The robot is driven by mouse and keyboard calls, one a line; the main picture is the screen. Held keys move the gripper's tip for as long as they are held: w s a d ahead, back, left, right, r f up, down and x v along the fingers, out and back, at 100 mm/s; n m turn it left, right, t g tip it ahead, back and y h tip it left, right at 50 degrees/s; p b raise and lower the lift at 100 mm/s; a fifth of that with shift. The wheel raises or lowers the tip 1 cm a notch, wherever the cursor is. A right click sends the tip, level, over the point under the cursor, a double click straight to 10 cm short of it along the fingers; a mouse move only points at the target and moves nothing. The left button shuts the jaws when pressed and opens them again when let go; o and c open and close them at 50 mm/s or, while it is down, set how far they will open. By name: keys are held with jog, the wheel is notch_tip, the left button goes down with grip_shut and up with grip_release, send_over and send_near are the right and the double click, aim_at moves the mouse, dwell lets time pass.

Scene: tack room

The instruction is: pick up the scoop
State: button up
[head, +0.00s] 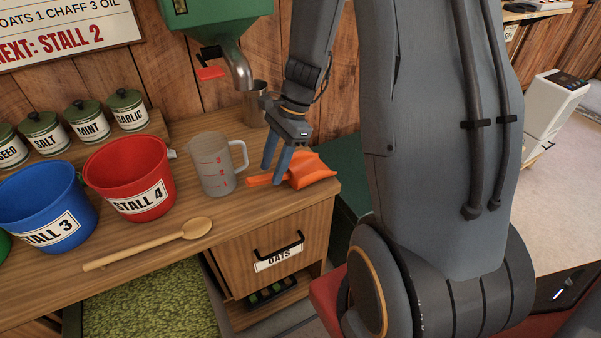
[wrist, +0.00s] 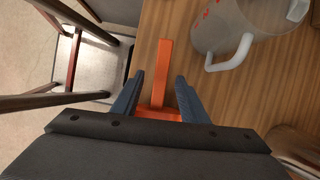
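The orange scoop (head: 313,170) lies on the wooden counter near its right end, with its handle pointing left in the head view. My gripper (head: 272,175) is above the handle, fingers pointing down. In the wrist view, the scoop's handle (wrist: 161,70) runs between the two spread fingers of my gripper (wrist: 160,80), with a gap on each side. The gripper is open and holds nothing. Part of the scoop is hidden behind my gripper's body in the wrist view.
A clear measuring jug (head: 213,165) stands just left of the scoop, its handle (wrist: 230,55) towards it. A metal cup (head: 256,104) stands behind, under the green dispenser's spout (head: 238,72). A red bucket (head: 130,180) and wooden spoon (head: 150,246) are further left. The counter's right edge is close.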

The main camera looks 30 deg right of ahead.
aim_at(269, 176)
jog(key=shift+p+x, duration=0.4)
jog(key=shift+x, duration=1.35)
jog(key=shift+w, duration=0.1)
jog(key=shift+c, duration=0.2)
grip_shut()
jog(key=shift+r, duration=0.1)
jog(key=shift+r+b, duration=0.85)
jog(key=shift+r, duration=4.1)
